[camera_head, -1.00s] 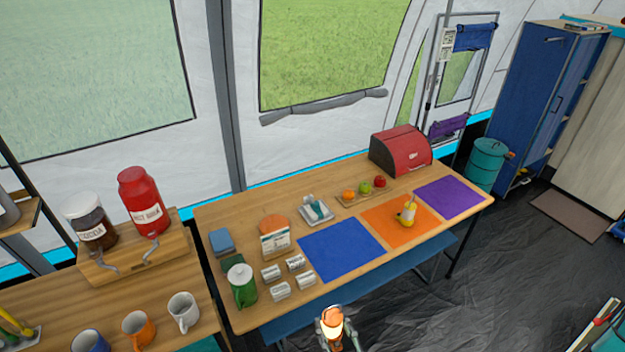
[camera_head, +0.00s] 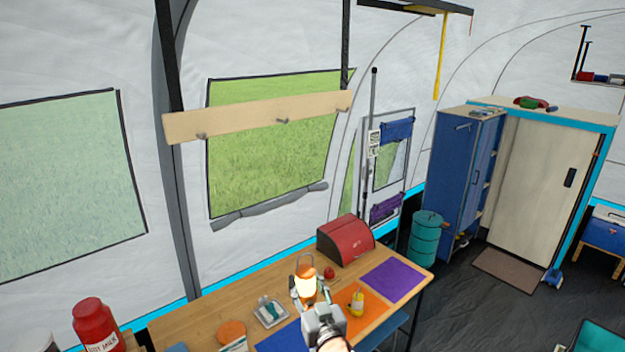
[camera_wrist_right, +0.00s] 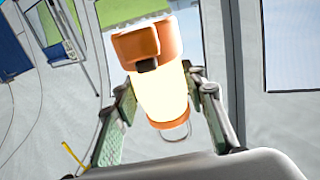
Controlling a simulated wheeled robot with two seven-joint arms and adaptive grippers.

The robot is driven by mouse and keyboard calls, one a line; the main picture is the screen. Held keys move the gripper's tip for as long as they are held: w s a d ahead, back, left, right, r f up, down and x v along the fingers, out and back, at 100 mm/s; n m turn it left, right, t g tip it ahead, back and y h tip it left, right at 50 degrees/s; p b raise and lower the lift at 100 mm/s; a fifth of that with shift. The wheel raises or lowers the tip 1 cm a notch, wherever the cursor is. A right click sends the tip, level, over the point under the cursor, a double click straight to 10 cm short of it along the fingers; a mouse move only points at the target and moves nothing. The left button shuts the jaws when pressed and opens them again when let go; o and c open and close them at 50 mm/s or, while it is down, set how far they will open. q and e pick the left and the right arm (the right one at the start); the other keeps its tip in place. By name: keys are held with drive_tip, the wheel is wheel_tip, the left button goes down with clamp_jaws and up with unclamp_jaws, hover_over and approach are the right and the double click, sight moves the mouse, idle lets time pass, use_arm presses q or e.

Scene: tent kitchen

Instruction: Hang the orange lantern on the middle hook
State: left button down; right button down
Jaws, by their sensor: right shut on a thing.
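The orange lantern (camera_head: 306,285) has a glowing body and orange ends. My right gripper (camera_head: 306,289) is shut around it and holds it up in front of the table. In the right wrist view, the lantern (camera_wrist_right: 162,92) sits between the two fingers of the right gripper (camera_wrist_right: 160,92), and a thin wire handle loop (camera_wrist_right: 176,137) shows at its lower end in the picture. The middle hook (camera_head: 283,121) is on a wooden rail (camera_head: 240,114) across the window, well above the lantern and a little left. My left gripper is not in view.
A left hook (camera_head: 201,135) and right hook (camera_head: 342,109) flank the middle one. The air between lantern and rail looks clear.

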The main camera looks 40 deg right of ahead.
wheel_tip(320, 180, up, 36)
drive_tip(key=s+n+y+p, duration=0.1)
drive_tip(key=s+y+p, duration=0.1)
drive_tip(key=p, duration=1.1)
drive_tip(key=w+f+b, duration=0.2)
drive_tip(key=w, duration=0.8)
drive_tip(key=shift+w+a+f, duration=0.15)
drive_tip(key=shift+w+f, duration=0.05)
drive_tip(key=shift+f, duration=0.05)
drive_tip(key=c, duration=1.2)
unclamp_jaws()
drive_tip(key=shift+o, duration=0.3)
drive_tip(key=shift+f, duration=0.1)
